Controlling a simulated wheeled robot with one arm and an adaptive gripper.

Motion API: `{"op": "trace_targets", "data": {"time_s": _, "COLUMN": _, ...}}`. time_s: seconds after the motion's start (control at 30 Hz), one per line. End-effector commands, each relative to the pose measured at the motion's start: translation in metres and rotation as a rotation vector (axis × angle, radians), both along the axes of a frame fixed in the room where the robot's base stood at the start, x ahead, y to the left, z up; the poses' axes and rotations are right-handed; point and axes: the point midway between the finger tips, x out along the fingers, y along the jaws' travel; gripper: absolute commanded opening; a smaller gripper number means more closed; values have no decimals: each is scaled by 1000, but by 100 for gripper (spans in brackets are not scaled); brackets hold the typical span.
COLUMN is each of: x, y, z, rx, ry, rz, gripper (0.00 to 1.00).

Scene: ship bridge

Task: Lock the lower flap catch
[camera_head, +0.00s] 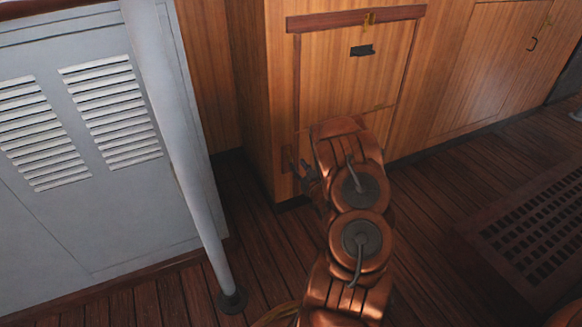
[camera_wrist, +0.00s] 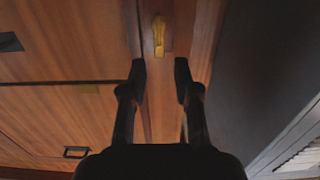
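The brass catch (camera_wrist: 158,36) shows in the wrist view, on a darker wood strip, long and lying along the picture's vertical. My gripper (camera_wrist: 160,72) is open, with one black fingertip to each side below the catch and a clear gap between them. The fingers do not touch the catch. In the head view my gripper (camera_head: 308,176) is a dark shape at the lower left of the wooden flap (camera_head: 340,82), partly hidden by my arm. The lower catch cannot be made out there. Another brass catch (camera_head: 369,18) sits on the flap's top strip.
The flap has a black handle (camera_head: 362,50). A grey louvred cabinet (camera_head: 95,170) and a pale slanting post (camera_head: 180,150) stand to the left. A floor grating (camera_head: 535,240) lies to the right. Open plank floor (camera_head: 440,215) lies between.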

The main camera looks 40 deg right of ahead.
Motion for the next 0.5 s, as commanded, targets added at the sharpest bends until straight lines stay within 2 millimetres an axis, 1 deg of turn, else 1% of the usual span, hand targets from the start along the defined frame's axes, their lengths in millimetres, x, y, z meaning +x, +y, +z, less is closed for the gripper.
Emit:
{"op": "trace_targets", "data": {"time_s": 0.03, "x": -4, "y": 0, "z": -9, "rx": 6, "ry": -21, "rz": -2, "gripper": 31}}
{"op": "trace_targets", "data": {"time_s": 0.23, "x": -5, "y": 0, "z": -12, "rx": 11, "ry": -61, "rz": 0, "gripper": 31}}
{"op": "trace_targets", "data": {"time_s": 0.37, "x": 3, "y": -2, "z": -11, "rx": 10, "ry": -64, "rz": 3, "gripper": 31}}
{"op": "trace_targets", "data": {"time_s": 0.5, "x": 19, "y": -7, "z": -12, "rx": 9, "ry": -60, "rz": 3, "gripper": 31}}
